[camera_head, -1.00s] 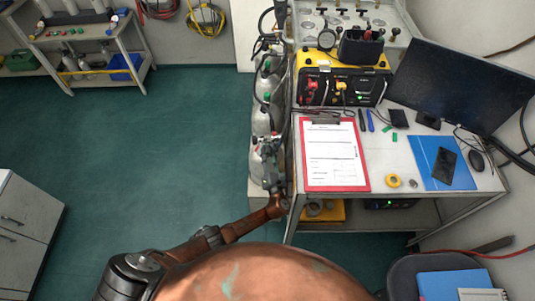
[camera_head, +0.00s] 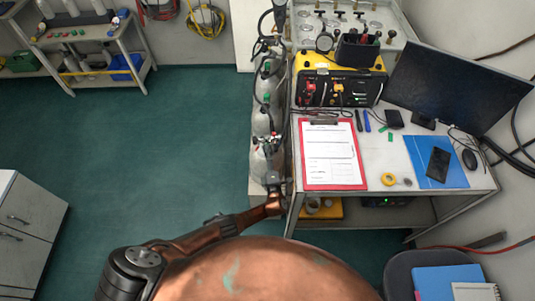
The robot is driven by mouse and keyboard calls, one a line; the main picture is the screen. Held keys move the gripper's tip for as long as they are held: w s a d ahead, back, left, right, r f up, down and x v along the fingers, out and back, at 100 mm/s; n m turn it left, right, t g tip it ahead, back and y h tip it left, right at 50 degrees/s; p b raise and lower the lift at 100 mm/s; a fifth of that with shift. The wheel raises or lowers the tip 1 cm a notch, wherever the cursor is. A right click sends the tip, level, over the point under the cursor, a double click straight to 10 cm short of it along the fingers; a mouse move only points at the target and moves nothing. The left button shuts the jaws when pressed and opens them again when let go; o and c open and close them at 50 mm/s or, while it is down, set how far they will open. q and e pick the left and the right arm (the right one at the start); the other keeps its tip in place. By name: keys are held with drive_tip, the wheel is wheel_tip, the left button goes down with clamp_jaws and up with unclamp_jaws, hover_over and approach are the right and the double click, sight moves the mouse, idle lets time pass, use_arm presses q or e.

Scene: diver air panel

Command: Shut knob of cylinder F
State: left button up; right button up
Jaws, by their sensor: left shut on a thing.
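Several grey gas cylinders stand in a row along the left side of the desk; the nearest one (camera_head: 260,163) shows its rounded shoulder, with a dark valve at its top right. I cannot read any letter on the cylinders, so I cannot tell which is F. My left gripper (camera_head: 273,181) is just in front of the nearest cylinder, at the end of my copper-coloured arm. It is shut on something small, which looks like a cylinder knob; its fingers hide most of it. My right gripper is not in view.
The desk's left edge is close beside my gripper. On the desk lie a red clipboard (camera_head: 334,178), a yellow-black case (camera_head: 338,88), a monitor (camera_head: 455,86) and a blue folder (camera_head: 450,172). Hoses run above the cylinders. The green floor (camera_head: 160,140) to the left is clear.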

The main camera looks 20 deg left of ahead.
use_arm(q)
drive_tip(key=shift+s+a+m, duration=0.1)
drive_tip(key=shift+a+m, duration=0.05)
drive_tip(key=shift+m, duration=0.95)
drive_tip(key=shift+f, duration=0.1)
drive_tip(key=o, duration=1.2)
drive_tip(key=shift+c, duration=0.2)
